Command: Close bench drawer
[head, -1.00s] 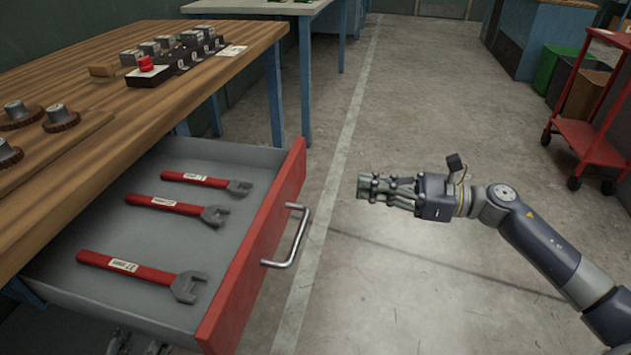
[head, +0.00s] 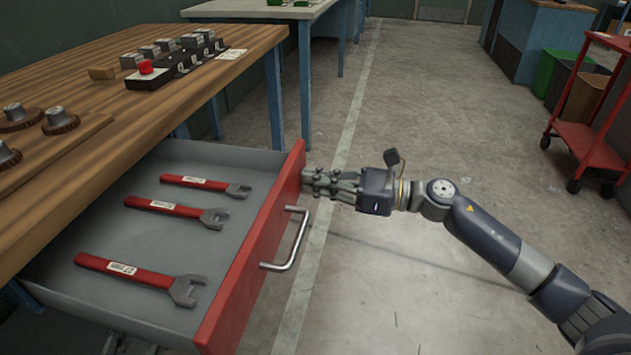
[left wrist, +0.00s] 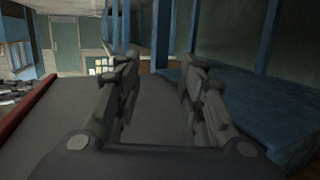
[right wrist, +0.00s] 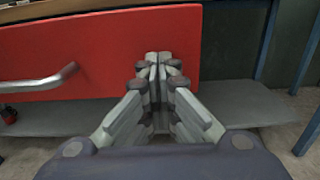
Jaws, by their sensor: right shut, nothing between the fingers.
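The bench drawer is pulled out from under the wooden bench, with a red front (head: 255,255) and a metal handle (head: 292,240). Three red-handled wrenches lie in its grey tray (head: 232,158). My right gripper (head: 306,180) is shut and empty, its fingertips at the red front near its far end, beyond the handle. In the right wrist view the shut fingertips (right wrist: 158,62) point at the red front (right wrist: 110,50), right of the handle (right wrist: 45,85); contact cannot be told. My left gripper (left wrist: 157,85) is open and empty in the left wrist view, below a grey surface's far edge.
The wooden bench top (head: 75,85) carries a switch box with a red button (head: 146,68) and several knob-like parts. A red cart (head: 590,140) stands at the right. Blue bench legs (head: 273,100) stand behind the drawer. The floor (head: 420,120) right of the drawer is clear.

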